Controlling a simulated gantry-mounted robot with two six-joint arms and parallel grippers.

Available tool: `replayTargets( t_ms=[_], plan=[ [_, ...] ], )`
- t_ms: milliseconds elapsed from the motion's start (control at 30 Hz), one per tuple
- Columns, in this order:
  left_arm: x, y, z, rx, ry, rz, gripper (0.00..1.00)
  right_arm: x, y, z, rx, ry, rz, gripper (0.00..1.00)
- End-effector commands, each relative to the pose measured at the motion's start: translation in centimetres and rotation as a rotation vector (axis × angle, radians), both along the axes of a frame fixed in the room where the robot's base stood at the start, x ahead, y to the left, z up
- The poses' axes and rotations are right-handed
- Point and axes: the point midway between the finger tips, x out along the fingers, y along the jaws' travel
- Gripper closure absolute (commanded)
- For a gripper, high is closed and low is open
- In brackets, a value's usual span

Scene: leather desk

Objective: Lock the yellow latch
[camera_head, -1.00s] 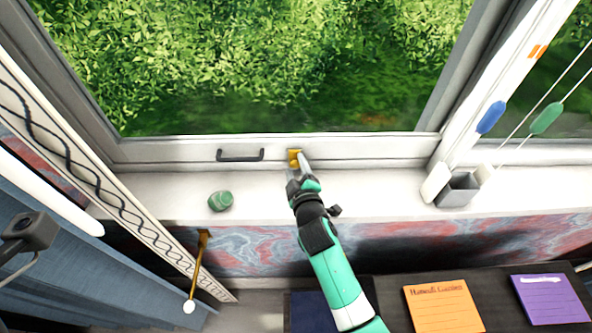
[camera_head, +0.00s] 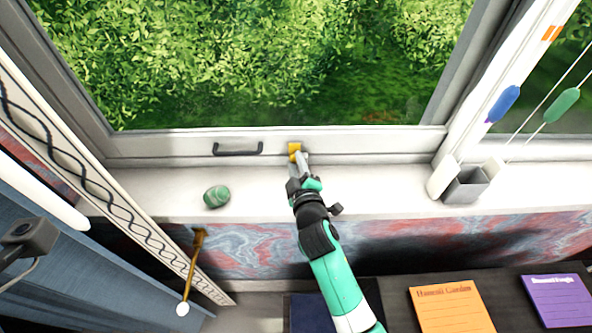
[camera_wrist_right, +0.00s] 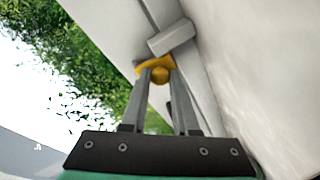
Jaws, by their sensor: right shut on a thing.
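The yellow latch (camera_head: 294,148) sits on the bottom rail of the window frame (camera_head: 365,146), right of the dark handle. My right gripper (camera_head: 300,160) reaches up to it from below, and its fingertips touch the latch. In the right wrist view the two grey fingers (camera_wrist_right: 160,72) are closed around the latch's rounded yellow knob (camera_wrist_right: 160,75). A light grey block (camera_wrist_right: 172,38) on the frame lies just beyond the latch. The fingers hide part of the latch. My left gripper is not in view.
A dark handle (camera_head: 238,149) is on the window rail left of the latch. A green striped stone (camera_head: 216,196) lies on the white sill (camera_head: 390,190). A grey square cup (camera_head: 466,186) stands at the right. The sill between is clear.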

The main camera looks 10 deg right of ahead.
Motion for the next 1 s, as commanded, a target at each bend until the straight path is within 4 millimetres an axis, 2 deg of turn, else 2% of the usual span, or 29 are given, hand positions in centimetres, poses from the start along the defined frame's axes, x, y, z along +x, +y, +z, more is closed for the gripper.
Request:
replayTargets(
  t_ms=[33,333,367,500,833,1000],
  plan=[
    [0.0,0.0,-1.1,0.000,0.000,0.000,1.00,0.0,0.0,-0.6,0.000,-0.014,0.000,1.00],
    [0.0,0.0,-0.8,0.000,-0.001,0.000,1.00,0.0,0.0,-0.1,-0.002,-0.020,-0.001,1.00],
    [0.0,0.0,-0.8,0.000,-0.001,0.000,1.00,0.0,0.0,-0.1,-0.002,-0.020,-0.001,0.68],
    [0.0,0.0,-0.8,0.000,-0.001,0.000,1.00,0.0,0.0,-0.1,-0.002,-0.020,0.000,0.43],
    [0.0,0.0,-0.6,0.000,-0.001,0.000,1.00,-0.1,0.0,0.0,-0.002,-0.020,0.000,0.42],
    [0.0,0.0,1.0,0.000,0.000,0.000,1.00,-1.7,-0.1,0.5,-0.002,-0.020,0.000,0.42]
  ],
)
